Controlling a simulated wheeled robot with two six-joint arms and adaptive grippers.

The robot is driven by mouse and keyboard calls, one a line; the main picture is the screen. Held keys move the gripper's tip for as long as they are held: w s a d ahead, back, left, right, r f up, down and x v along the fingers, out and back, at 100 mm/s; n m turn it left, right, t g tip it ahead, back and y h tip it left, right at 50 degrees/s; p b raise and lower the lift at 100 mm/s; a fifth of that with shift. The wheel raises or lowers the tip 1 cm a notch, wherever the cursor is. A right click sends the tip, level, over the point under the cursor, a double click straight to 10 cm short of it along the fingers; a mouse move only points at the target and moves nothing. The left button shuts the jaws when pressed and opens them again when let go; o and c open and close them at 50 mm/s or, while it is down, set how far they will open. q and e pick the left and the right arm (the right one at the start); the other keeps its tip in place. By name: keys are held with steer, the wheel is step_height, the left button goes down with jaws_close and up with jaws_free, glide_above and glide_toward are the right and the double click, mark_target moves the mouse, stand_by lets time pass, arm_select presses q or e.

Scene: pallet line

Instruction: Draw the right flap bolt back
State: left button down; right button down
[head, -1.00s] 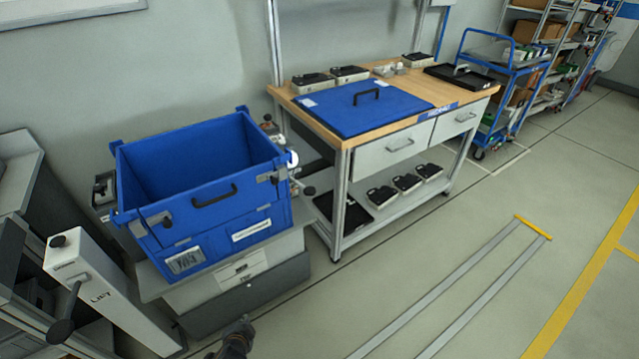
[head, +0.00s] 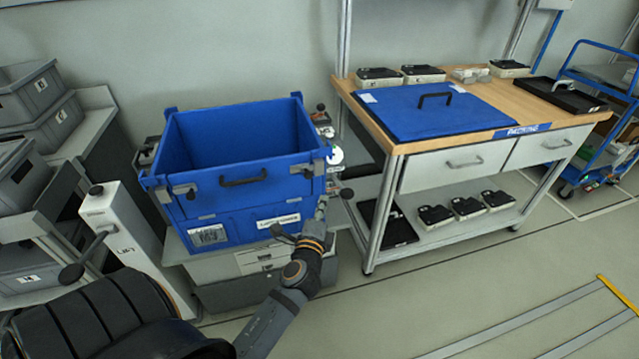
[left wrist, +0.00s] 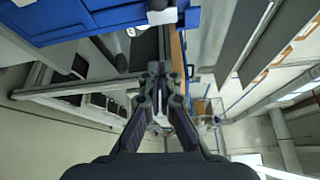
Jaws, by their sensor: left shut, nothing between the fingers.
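The blue box (head: 235,205) stands open-topped on a grey stand, with a black handle (head: 243,178) on its front flap. The right flap bolt (head: 303,171) is a dark fitting at the flap's upper right corner; its exact position is too small to tell. The left flap bolt (head: 178,190) sits at the other corner. My left gripper (head: 322,206) is beside the box's right front corner, below the right bolt, apparently not touching it. In the left wrist view the gripper (left wrist: 161,70) is shut and empty, with the blue box (left wrist: 80,18) above left. My right gripper is out of view.
A workbench (head: 400,148) with a blue lid (head: 420,118) on top stands close to the right of the box. A grey lift post (head: 125,235) with a lever stands at the left. Grey bins (head: 35,95) are further left. Open floor lies in front of the bench.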

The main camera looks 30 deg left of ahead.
arm_select(q)
steer(key=w+a, duration=0.2)
steer(key=w+a+p, duration=0.1)
steer(key=w+a, duration=0.1)
steer(key=w, duration=0.1)
steer(key=w+a, duration=0.2)
steer(key=shift+w+f, duration=0.1)
steer(key=shift+w, duration=0.1)
steer(key=shift+s+a, duration=0.3)
steer(key=shift+s, duration=0.1)
